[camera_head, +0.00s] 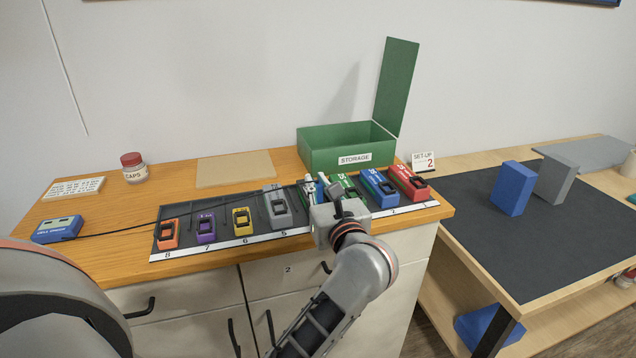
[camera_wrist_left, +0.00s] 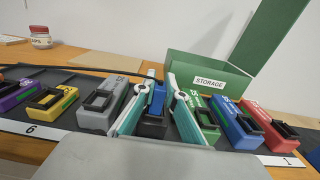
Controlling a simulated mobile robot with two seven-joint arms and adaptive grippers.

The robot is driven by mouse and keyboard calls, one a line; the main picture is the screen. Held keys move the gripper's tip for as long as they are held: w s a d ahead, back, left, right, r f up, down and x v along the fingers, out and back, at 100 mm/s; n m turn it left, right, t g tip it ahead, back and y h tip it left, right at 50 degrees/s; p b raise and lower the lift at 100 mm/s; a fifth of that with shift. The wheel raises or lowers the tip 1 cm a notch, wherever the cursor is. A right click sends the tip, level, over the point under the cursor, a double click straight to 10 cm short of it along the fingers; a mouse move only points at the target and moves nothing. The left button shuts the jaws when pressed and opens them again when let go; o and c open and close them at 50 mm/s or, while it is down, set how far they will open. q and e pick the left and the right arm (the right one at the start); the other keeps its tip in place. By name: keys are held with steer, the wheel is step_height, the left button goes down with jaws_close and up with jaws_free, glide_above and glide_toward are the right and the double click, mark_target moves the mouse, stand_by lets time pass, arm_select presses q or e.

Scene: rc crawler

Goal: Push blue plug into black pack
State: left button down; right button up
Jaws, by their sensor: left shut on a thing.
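My left gripper (camera_head: 322,190) is shut on the blue plug, over the strip between the grey and green packs. In the left wrist view the blue plug (camera_wrist_left: 157,101) stands between the two teal-edged fingers (camera_wrist_left: 160,104). Just below and in front of it is a black socket (camera_wrist_left: 152,127), which looks like part of the black pack. The pack's body is mostly hidden by the fingers and the gripper in both views. The plug appears to be at or touching the socket; I cannot tell how deep it sits. My right gripper is not in view.
Orange (camera_head: 168,234), purple (camera_head: 205,228), yellow (camera_head: 241,221) and grey (camera_head: 277,207) packs stand left; green (camera_head: 343,186), blue (camera_head: 379,188) and red (camera_head: 407,182) stand right. A black cable (camera_head: 130,224) runs from a blue box (camera_head: 57,229). The green storage box (camera_head: 340,143) stands behind.

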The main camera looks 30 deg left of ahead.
mark_target(317, 183)
arm_select(q)
steer(key=shift+f, duration=0.45)
steer(key=c, duration=2)
jaws_free()
steer(key=shift+r, duration=0.1)
steer(key=shift+c, duration=0.2)
steer(key=shift+o, duration=0.3)
steer(key=shift+r, duration=0.2)
step_height(317, 183, up, 10)
steer(key=shift+f, duration=0.2)
